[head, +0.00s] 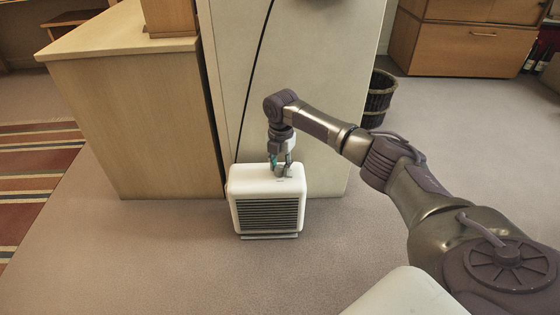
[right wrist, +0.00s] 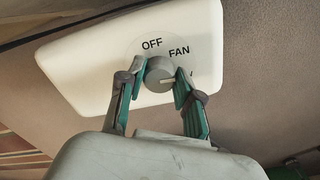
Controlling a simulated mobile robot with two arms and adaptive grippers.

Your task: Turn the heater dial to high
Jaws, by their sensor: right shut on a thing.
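The heater (head: 267,187) is a small white box with a dark slatted front grille, standing upright on the carpet. Its top also shows in the right wrist view (right wrist: 90,62). The round grey dial (right wrist: 159,70) sits on that top, with the labels OFF and FAN printed beside it. A pale pointer line on the dial points right, below FAN, toward a mark partly hidden by a finger. Other labels are hidden. My right gripper (right wrist: 157,84) is shut on the dial, one teal-padded finger on each side; in the head view (head: 281,164) it reaches down from above. My left gripper is out of view.
A pale panel (head: 320,100) with a black cable (head: 254,85) stands right behind the heater. A wooden desk (head: 140,120) is at the left. A dark wicker basket (head: 378,98) stands behind my right arm. The carpet in front is clear.

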